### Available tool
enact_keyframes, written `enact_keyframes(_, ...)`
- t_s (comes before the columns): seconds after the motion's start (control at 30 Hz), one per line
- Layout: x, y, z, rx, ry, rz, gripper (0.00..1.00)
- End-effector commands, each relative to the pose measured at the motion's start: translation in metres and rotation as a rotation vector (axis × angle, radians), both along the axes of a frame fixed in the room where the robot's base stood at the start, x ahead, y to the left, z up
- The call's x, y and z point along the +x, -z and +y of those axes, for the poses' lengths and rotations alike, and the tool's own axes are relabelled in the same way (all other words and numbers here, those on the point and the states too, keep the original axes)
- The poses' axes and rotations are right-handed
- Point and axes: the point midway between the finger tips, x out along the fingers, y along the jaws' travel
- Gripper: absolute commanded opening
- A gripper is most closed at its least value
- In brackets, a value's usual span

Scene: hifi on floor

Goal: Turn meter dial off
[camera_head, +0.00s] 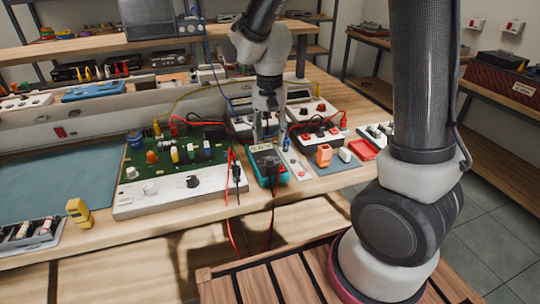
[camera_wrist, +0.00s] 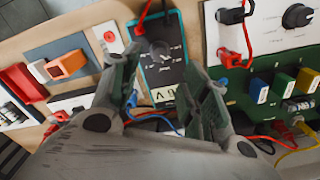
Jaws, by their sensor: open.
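The teal multimeter (camera_head: 268,166) lies near the front edge of the workbench, in front of a row of devices. It also shows in the wrist view (camera_wrist: 176,72), upside down, with its dial (camera_wrist: 160,49) and pale display (camera_wrist: 164,95). The dial's exact setting is too small to read. My gripper (camera_head: 266,132) is above the back end of the meter, near the display. In the wrist view its two fingers (camera_wrist: 166,95) are spread on either side of the meter, with nothing held. I cannot tell the exact height above it.
Red and black leads (camera_head: 232,190) hang over the bench edge beside the meter. A green circuit board unit (camera_head: 180,150) stands left. An orange block (camera_head: 324,155) and white block (camera_head: 345,154) lie right on a grey mat. Blue leads pass beneath my fingers in the wrist view.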

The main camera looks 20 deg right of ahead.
Motion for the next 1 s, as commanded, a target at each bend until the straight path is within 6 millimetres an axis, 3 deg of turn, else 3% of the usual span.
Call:
enact_keyframes(0.17,0.000,0.012,0.000,-0.001,0.054,0.000,0.45)
enact_keyframes(0.4,-0.001,0.052,-0.001,0.000,0.052,0.001,0.45)
enact_keyframes(0.6,0.000,0.074,-0.001,0.000,0.051,0.000,0.45)
enact_keyframes(0.9,0.000,0.078,0.000,0.001,0.051,-0.003,0.45)
enact_keyframes(0.93,0.000,0.078,0.000,0.001,0.051,-0.003,0.43)
enact_keyframes(1.0,0.000,0.078,0.000,0.001,0.051,-0.003,0.30)
